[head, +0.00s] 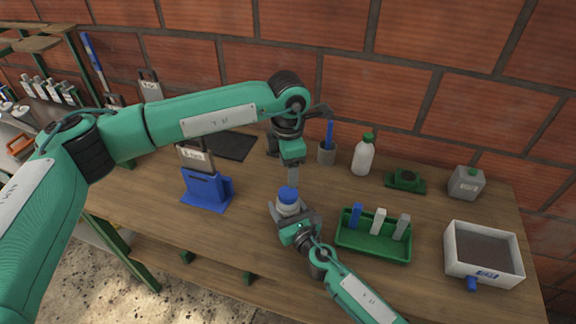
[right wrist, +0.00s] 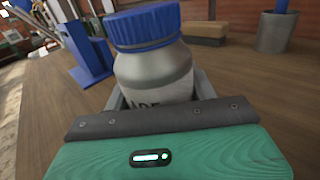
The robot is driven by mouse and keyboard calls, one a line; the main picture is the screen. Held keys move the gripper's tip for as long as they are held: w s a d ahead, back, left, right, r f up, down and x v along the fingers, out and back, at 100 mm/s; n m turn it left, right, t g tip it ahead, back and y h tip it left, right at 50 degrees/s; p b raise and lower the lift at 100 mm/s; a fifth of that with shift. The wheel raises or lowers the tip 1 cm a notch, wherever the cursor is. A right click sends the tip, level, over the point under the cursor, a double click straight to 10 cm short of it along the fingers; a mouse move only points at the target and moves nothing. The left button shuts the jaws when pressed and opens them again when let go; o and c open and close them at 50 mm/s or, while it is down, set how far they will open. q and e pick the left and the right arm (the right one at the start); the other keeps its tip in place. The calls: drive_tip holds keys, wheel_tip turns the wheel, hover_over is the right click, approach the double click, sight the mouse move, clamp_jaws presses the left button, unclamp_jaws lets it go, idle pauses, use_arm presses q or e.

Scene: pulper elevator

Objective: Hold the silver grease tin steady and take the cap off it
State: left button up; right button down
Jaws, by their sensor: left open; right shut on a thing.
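The silver grease tin (head: 287,209) stands upright on the wooden bench, with its blue cap (head: 288,194) on top. In the right wrist view the tin (right wrist: 155,80) fills the middle, the ribbed blue cap (right wrist: 143,26) seated on its neck and the lettering partly hidden by my gripper. My right gripper (head: 287,214) comes from the front and is shut around the tin's body. My left gripper (head: 293,174) points down just above and slightly behind the cap. It is open and apart from the cap, as far as I can see; its finger gap is hard to make out.
A blue stand (head: 207,192) is left of the tin. A green tray (head: 373,243) with upright blocks is right, a white-walled box (head: 484,262) farther right. Behind stand a grey cup (head: 327,153) and a white bottle (head: 363,158). Bare bench lies between stand and tin.

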sight(288, 192)
use_arm(q)
drive_tip(key=m, duration=1.8)
drive_tip(key=shift+m, duration=0.4)
drive_tip(key=m, duration=0.9)
drive_tip(key=shift+m, duration=0.4)
drive_tip(key=shift+f+m, duration=0.3)
drive_tip(key=shift+f, duration=0.05)
wheel_tip(288, 192, down, 7)
drive_tip(key=shift+f, duration=0.15)
